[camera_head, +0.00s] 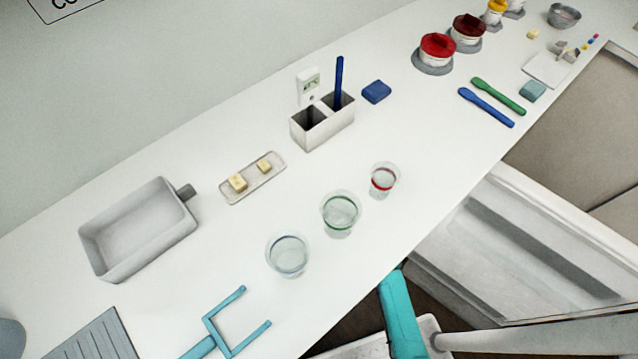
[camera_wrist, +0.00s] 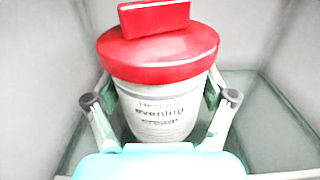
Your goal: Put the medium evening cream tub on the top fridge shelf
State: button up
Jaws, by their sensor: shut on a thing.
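The evening cream tub (camera_wrist: 165,110) is white with a broad red lid and a raised red grip on top. "evening" and "cream" read on its label; the line above is blurred. My gripper (camera_wrist: 160,98) is shut on the tub, one finger on each side of its body below the lid. The tub is upright in a pale-walled compartment, over a greenish glass shelf (camera_wrist: 268,125). I cannot tell whether its base touches the shelf. The head view shows neither the gripper nor this tub.
Pale walls stand close left, right and behind the tub. In the head view, an open white door (camera_head: 500,260) is at lower right. The counter holds glass beakers (camera_head: 340,213), a grey basin (camera_head: 140,232), a teal fork (camera_head: 225,325) and another red-lidded tub (camera_head: 436,50).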

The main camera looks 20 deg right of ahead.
jog(key=shift+w+f, duration=0.25)
jog(key=shift+f, duration=4.75)
jog(key=o, duration=1.3)
jog(key=shift+f, duration=0.15)
jog(key=shift+o, duration=0.2)
jog(key=shift+s, duration=0.1)
jog(key=v, duration=1.1)
jog(key=shift+s+d, duration=0.15)
jog(key=shift+s, duration=0.25)
